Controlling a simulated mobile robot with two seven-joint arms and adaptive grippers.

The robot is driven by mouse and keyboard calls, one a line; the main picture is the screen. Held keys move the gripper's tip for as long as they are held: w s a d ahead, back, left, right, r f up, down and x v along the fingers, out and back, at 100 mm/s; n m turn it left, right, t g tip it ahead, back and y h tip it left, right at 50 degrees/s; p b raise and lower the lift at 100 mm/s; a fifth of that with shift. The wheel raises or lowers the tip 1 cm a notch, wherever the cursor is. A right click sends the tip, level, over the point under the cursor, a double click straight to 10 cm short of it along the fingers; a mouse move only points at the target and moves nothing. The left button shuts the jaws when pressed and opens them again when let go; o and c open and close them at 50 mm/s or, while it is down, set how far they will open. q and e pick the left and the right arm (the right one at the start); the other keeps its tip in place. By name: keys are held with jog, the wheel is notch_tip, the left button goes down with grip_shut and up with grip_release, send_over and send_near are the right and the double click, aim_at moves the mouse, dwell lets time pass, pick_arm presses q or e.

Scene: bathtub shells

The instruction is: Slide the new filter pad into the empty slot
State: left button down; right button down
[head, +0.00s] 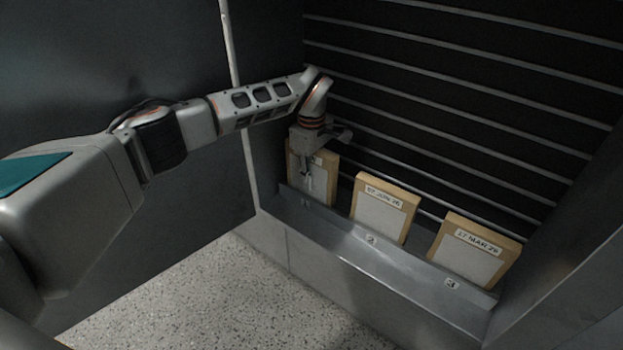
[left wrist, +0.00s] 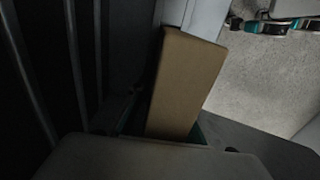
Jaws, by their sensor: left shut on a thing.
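My left gripper (head: 308,176) comes down from above and is shut on a filter pad with a tan frame and pale face (head: 323,186) at slot 1 of the metal rail (head: 325,222). The pad stands nearly upright, its lower edge hidden behind the rail's front lip, so I cannot tell how deep it sits. In the left wrist view the tan edge of the held pad (left wrist: 187,85) runs up from the gripper. Two like pads stand tilted back in the rail: one at slot 2 (head: 381,215) and one at slot 3 (head: 468,255). My right gripper is not in view.
A dark slatted louvre wall (head: 470,110) rises close behind the pads. A dark panel (head: 120,60) stands at the left and a metal side wall (head: 560,270) at the right. The speckled floor (head: 215,295) in front is clear.

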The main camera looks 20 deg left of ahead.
aim_at(323, 164)
pick_arm(q)
jog(key=shift+f, duration=0.55)
jog(key=shift+f, duration=0.1)
jog(key=c, duration=1.8)
grip_release()
jog(key=shift+c, duration=0.2)
notch_tip(323, 164, up, 12)
jog(key=shift+r+b, duration=0.15)
jog(key=shift+b, duration=0.3)
